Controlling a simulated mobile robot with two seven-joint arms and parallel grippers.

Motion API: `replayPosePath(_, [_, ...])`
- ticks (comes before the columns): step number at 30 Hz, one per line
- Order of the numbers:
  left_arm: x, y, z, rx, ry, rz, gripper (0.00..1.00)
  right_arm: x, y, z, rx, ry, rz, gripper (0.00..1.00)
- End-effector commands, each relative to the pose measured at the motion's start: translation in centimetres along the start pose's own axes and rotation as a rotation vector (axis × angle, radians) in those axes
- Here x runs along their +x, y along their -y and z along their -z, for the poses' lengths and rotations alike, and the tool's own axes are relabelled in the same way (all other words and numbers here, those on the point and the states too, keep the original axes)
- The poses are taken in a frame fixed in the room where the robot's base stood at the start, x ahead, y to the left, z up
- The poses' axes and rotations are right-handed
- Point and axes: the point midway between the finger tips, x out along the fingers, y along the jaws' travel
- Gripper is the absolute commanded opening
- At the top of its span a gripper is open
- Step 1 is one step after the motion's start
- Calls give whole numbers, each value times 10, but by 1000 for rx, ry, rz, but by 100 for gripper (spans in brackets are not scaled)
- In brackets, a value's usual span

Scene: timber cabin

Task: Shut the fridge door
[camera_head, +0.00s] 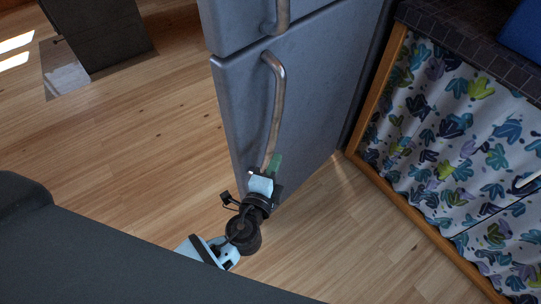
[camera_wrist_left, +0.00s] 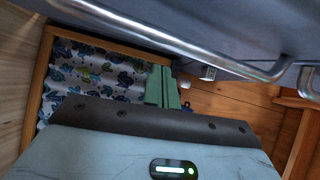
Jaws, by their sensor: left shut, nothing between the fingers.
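The grey-blue fridge stands at centre in the head view. Its lower door (camera_head: 315,100) has a long vertical metal handle (camera_head: 276,100); part of an upper door (camera_head: 235,22) shows above. No gap shows along the lower door's edges, but I cannot tell whether it is fully shut. My left gripper (camera_head: 273,163) is shut and empty, its green fingertips beside the handle's lower end, in front of the door. I cannot tell whether they touch it. In the left wrist view the shut green fingers (camera_wrist_left: 162,88) lie below a metal handle bar (camera_wrist_left: 205,58). My right gripper is not in view.
A counter with a dark tiled top (camera_head: 465,50) and a leaf-patterned curtain (camera_head: 440,120) in a wooden frame stands right of the fridge. A dark cabinet (camera_head: 100,35) stands at the far left. Wooden floor (camera_head: 140,130) left of the fridge is clear.

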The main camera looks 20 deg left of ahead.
Motion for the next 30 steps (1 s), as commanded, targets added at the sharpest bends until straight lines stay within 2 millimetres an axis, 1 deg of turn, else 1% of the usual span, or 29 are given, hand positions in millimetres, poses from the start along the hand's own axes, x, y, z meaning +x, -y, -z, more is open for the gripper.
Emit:
replayPosePath(3, [10,1,-9,2,-2,1,0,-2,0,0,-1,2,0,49])
replayPosePath(7, [14,0,-14,-1,-1,0,0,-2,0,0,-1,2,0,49])
replayPosePath(23, [17,-1,-19,0,-4,-1,0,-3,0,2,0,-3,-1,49])
replayPosePath(26, [18,-1,-23,1,-11,-2,0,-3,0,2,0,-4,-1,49])
replayPosePath(30, [23,-2,-35,4,-29,-4,0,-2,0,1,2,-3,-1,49])
